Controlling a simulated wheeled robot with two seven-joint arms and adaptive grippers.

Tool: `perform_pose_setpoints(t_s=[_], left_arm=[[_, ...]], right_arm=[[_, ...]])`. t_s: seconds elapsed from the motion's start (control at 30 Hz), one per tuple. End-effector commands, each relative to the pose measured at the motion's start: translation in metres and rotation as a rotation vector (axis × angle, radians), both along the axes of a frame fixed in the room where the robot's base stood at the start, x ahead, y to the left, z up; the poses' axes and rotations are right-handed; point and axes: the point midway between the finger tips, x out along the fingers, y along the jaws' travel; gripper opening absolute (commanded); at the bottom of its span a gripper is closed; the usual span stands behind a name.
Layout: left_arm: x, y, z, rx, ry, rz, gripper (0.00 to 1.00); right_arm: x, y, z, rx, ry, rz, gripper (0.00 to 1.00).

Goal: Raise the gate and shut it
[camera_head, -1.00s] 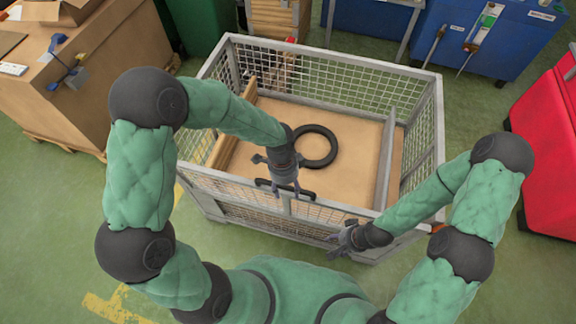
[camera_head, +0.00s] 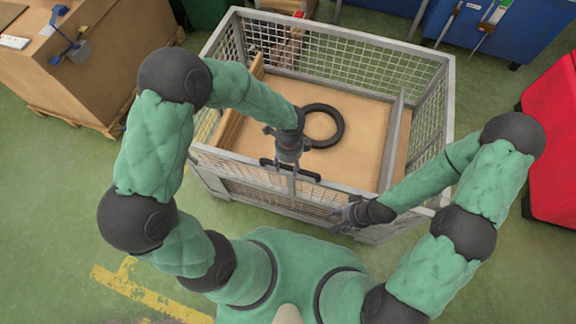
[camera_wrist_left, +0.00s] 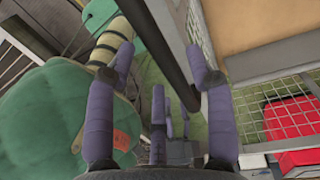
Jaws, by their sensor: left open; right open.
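A wire-mesh cage has a low front side with the mesh gate (camera_head: 262,193) hanging below its front rail. A black bar handle (camera_head: 308,174) lies along that rail, and in the left wrist view the handle (camera_wrist_left: 168,50) runs slantwise between the fingers. My left gripper (camera_head: 289,172) is over the handle, fingers pointing down and open around or just above it; contact cannot be told. It shows open in its own wrist view (camera_wrist_left: 160,65). My right gripper (camera_head: 342,218) is open and empty in front of the cage's front side, lower and to the right.
Inside the cage lie a black ring (camera_head: 323,107), a wooden plank (camera_head: 232,118) at left and a grey bar (camera_head: 392,140) at right. Cardboard-brown bench (camera_head: 100,70) stands left, blue bins (camera_head: 490,35) behind, a red bin (camera_head: 555,150) right.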

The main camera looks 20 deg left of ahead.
Motion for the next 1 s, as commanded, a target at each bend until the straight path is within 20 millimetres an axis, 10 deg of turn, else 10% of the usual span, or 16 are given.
perform_pose_setpoints(t_s=[0.47, 0.67, 1.0], left_arm=[[-0.001, 0.0, -0.013, -0.001, 0.0, 0.001, 0.54], [-0.001, 0.0, -0.013, -0.001, 0.0, 0.0, 0.0], [0.017, -0.001, -0.012, 0.0, -0.001, 0.002, 0.0]], right_arm=[[0.0, 0.0, -0.002, 0.0, 0.0, 0.0, 0.54], [0.0, 0.0, -0.002, 0.0, 0.0, 0.0, 0.54], [0.0, 0.0, -0.001, 0.0, 0.0, 0.0, 0.54]])
